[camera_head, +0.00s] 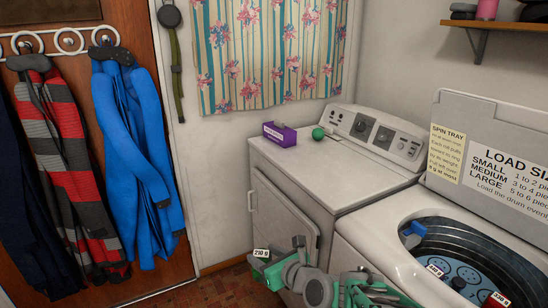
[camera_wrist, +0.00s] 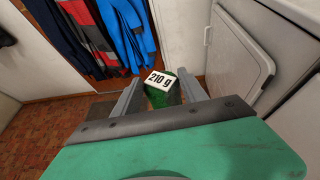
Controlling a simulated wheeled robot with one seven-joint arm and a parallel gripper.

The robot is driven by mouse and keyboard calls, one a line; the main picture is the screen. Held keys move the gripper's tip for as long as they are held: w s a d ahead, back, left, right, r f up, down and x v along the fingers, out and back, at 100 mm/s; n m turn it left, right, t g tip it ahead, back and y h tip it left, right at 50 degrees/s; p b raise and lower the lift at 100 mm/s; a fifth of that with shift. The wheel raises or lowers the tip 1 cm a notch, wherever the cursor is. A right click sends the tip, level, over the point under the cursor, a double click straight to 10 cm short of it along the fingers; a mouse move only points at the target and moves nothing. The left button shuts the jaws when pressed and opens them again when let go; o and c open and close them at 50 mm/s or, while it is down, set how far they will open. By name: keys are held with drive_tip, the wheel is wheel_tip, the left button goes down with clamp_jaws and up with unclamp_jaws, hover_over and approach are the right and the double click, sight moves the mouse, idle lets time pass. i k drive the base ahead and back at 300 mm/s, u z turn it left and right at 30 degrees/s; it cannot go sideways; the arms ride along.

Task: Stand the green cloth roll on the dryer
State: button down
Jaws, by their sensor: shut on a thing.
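The green cloth roll (camera_wrist: 161,99) carries a white tag reading 210 g and sits between the two grey fingers of my gripper (camera_wrist: 160,90) in the wrist view. My gripper is shut on it. In the head view the roll's tag (camera_head: 261,253) shows at the bottom, in front of the dryer's door and below its top. My gripper (camera_head: 273,268) and arm hide part of the roll there. The white dryer (camera_head: 310,172) stands at the middle right with a control panel at its back.
A purple box (camera_head: 279,134) and a green ball (camera_head: 318,133) are at the dryer top's back part; its front part is bare. The open washer (camera_head: 374,231) at right holds a tray with tagged pieces. Coats (camera_head: 135,150) hang at left.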

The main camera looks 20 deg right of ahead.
sight(329, 174)
drive_tip(key=u, duration=0.35)
drive_tip(key=i, duration=1.35)
drive_tip(key=z, duration=0.6)
